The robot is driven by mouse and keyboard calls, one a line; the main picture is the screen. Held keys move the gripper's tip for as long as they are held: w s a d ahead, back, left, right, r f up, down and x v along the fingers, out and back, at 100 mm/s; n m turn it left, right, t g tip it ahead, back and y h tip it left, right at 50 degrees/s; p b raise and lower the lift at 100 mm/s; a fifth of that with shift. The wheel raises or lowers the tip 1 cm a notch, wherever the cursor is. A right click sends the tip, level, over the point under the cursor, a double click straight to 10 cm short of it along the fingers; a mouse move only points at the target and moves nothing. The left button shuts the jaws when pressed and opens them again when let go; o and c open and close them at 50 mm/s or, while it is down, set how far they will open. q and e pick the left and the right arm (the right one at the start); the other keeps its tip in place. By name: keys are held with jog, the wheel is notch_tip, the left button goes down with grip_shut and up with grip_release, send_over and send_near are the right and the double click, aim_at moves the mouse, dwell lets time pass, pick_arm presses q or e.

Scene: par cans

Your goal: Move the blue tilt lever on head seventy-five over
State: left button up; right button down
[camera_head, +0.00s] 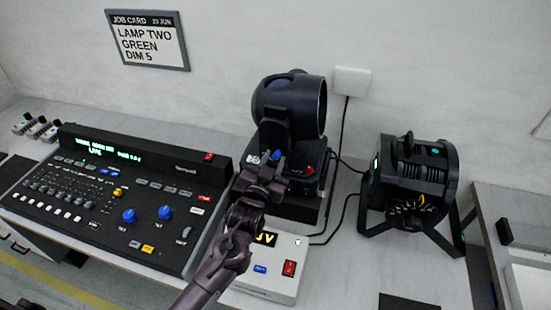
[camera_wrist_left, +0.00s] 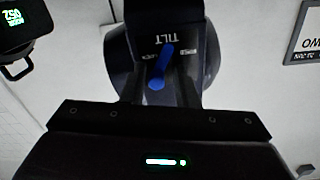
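The moving head lamp (camera_head: 290,105) is a black lamp in a yoke on a black base, at the centre of the head view. Its blue tilt lever (camera_head: 276,155) shows just beyond my left gripper (camera_head: 264,170). In the left wrist view the lever (camera_wrist_left: 161,68) is under an upside-down TILT label, with its upper end leaning slightly right. Small white marks flank it, too small to read. My left gripper looks open, its dark fingers on either side of the lever, with no visible grip on it. My right gripper is not in view.
A control desk (camera_head: 105,190) with blue knobs stands at left. A white box (camera_head: 282,262) with a red switch sits in front of the lamp. A second black lamp (camera_head: 410,175) stands at right. Black cables run between them. A job card (camera_head: 148,40) hangs on the wall.

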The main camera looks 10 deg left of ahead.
pick_arm(q)
jog(key=shift+o, duration=0.8)
jog(key=shift+r, duration=0.3)
jog(key=shift+s+d, duration=0.1)
jog(key=shift+s, duration=0.1)
jog(key=s+b, duration=0.2)
jog(key=s, duration=0.5)
jog(key=shift+s+a+b, duration=0.2)
jog(key=shift+a+b, duration=0.15)
jog(key=shift+a, duration=0.05)
